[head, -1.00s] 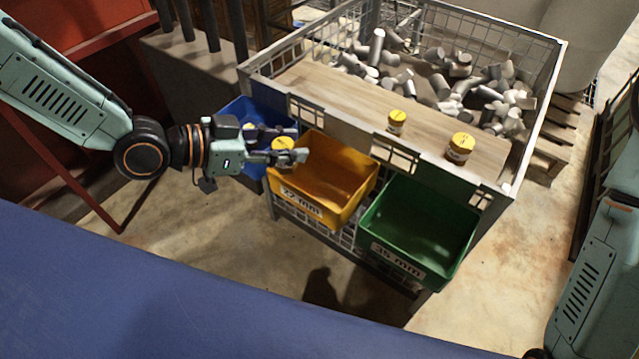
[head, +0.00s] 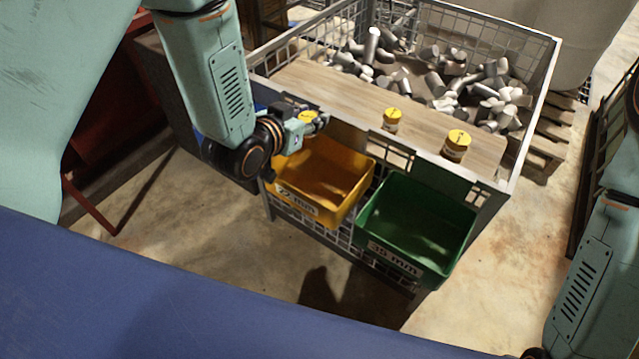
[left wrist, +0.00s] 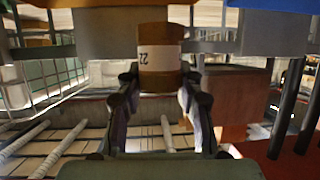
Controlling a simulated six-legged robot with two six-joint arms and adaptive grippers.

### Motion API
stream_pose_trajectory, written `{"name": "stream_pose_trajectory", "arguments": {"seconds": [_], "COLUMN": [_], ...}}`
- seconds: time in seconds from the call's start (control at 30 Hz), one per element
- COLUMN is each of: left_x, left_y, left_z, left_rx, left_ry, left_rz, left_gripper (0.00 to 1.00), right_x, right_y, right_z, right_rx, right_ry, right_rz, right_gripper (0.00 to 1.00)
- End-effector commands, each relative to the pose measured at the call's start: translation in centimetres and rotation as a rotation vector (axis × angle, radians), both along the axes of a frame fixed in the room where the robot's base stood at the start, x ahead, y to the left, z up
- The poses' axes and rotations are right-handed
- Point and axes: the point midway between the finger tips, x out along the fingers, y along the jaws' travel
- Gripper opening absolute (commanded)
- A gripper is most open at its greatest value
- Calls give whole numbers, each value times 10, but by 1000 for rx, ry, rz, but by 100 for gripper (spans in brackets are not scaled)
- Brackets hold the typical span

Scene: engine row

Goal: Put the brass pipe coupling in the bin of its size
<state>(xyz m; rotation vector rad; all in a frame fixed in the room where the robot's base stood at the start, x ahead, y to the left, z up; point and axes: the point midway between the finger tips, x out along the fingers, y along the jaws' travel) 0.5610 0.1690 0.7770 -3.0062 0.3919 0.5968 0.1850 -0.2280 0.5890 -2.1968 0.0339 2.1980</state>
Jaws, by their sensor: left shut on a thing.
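My left gripper (head: 316,121) is shut on a pipe coupling (head: 307,115) with a yellow top. It holds the coupling above the back edge of the yellow bin, near the plank's left end. In the left wrist view the coupling (left wrist: 160,58) is brown, with a white label reading 22, between the two fingers. The yellow bin (head: 335,205) is labelled 22 mm and hangs on the cage front. The green bin (head: 410,250), labelled 35 mm, hangs to its right. The blue bin is almost wholly hidden behind my left arm. My right gripper is out of view.
Two more yellow-topped couplings, a smaller one (head: 391,120) and a larger one (head: 457,146), stand on the wooden plank (head: 345,98). Behind it the mesh cage holds many grey metal pieces (head: 435,83). The cage's metal front rail (head: 400,147) runs behind the bins.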

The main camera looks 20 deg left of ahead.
Motion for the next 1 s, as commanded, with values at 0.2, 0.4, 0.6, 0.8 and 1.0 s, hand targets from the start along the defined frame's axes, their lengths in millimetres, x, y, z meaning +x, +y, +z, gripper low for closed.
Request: {"name": "stream_pose_trajectory", "arguments": {"seconds": [0.2, 0.4, 0.6, 0.8, 1.0], "left_x": [6, 6, 6, 6, 6], "left_y": [-7, -7, -7, -7, -7], "left_z": [-3, -38, -62, -77, -102], "left_rx": [0, -1, 0, 1, 0], "left_ry": [0, 3, 0, 1, 0], "left_rz": [40, 44, 43, 43, 42], "left_gripper": [0, 0, 0, 0, 0], "right_x": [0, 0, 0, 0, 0], "right_y": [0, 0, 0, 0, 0], "right_z": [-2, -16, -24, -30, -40], "right_rx": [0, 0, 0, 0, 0], "right_ry": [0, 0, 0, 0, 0], "right_rz": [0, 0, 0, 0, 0], "right_gripper": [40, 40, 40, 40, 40]}}
